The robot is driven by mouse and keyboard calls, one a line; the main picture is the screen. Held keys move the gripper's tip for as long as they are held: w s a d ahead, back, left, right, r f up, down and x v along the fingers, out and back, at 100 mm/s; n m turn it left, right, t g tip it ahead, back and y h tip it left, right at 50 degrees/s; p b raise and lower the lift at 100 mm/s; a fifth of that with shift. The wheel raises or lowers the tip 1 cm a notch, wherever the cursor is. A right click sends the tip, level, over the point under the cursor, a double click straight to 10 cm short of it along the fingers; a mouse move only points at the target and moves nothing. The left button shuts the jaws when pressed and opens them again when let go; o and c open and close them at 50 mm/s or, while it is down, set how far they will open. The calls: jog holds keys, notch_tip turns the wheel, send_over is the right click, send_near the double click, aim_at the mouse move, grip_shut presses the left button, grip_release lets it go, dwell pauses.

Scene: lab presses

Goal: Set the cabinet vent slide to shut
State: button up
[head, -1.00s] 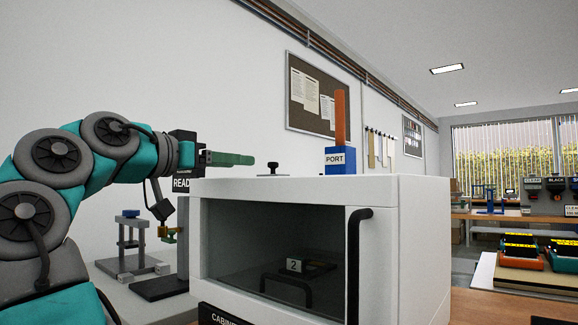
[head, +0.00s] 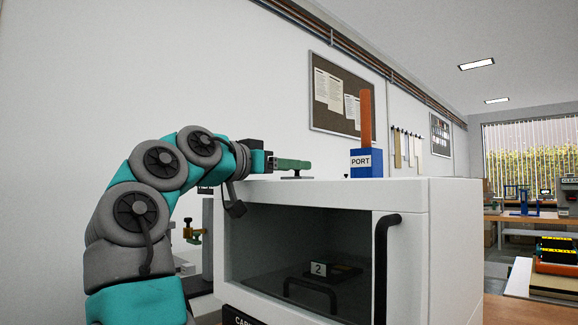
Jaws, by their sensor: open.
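The white cabinet (head: 450,240) with a dark glass door stands in front of me. On its top is a small vent slide (head: 296,177) with a dark knob, mostly hidden behind my gripper. My gripper (head: 308,164) has green fingers pointing right, just above the cabinet top and level with the knob. The jaws are open, though seen side-on, so the gap between them does not show. I cannot tell whether the fingers are around the knob or in front of it, or which position the slide is in.
A blue block marked PORT (head: 366,163) with an upright orange piece (head: 366,115) stands on the cabinet top, right of the gripper. A black door handle (head: 381,265) juts from the front. A dark stand (head: 207,240) is at left behind my arm. Benches are far right.

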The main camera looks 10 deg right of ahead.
grip_shut()
dwell(0.3)
dwell(1.1)
